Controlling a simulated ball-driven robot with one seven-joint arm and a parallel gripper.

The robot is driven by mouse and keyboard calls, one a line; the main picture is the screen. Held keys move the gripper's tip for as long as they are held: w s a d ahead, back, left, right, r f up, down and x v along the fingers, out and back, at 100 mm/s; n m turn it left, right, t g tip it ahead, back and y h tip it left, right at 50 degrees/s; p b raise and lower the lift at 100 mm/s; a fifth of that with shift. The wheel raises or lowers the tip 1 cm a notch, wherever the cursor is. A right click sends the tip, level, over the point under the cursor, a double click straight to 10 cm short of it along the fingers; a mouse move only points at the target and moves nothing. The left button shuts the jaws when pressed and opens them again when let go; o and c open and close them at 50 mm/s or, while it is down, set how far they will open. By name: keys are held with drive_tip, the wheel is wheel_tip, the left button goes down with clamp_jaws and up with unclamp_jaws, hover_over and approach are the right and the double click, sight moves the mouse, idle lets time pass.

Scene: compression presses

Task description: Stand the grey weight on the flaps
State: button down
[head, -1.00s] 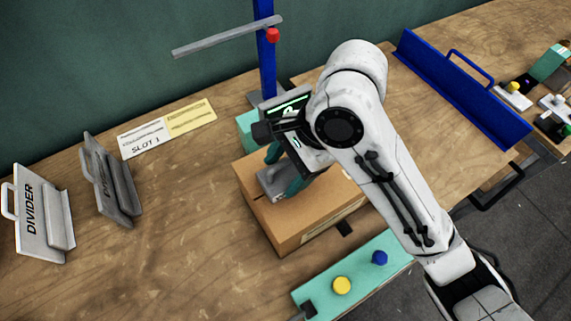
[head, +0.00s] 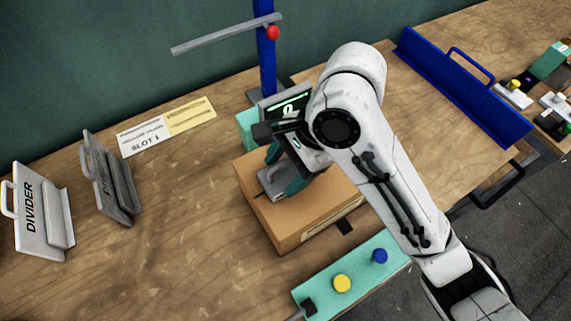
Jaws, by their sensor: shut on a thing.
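The grey weight (head: 270,187) is at the top of the cardboard box (head: 285,235), near its left half. My gripper (head: 284,180) points down with its teal fingers shut on the weight. The weight looks upright on or just over the closed flaps (head: 325,202); I cannot tell whether it touches them. My arm hides the right part of the box top and some of the weight.
A teal panel with a yellow button (head: 341,283) and a blue button (head: 379,256) is in front. A blue post (head: 266,65) with a grey bar stands behind. Two dividers (head: 40,215) stand at left. A blue rail (head: 460,95) is at right. Table between dividers and box is clear.

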drive_tip(key=shift+c, duration=2.4)
unclamp_jaws()
drive_tip(key=o, duration=0.4)
drive_tip(key=shift+f, duration=0.15)
drive_tip(key=shift+f, duration=0.1)
drive_tip(key=p+v, duration=0.2)
drive_tip(key=v, duration=0.9)
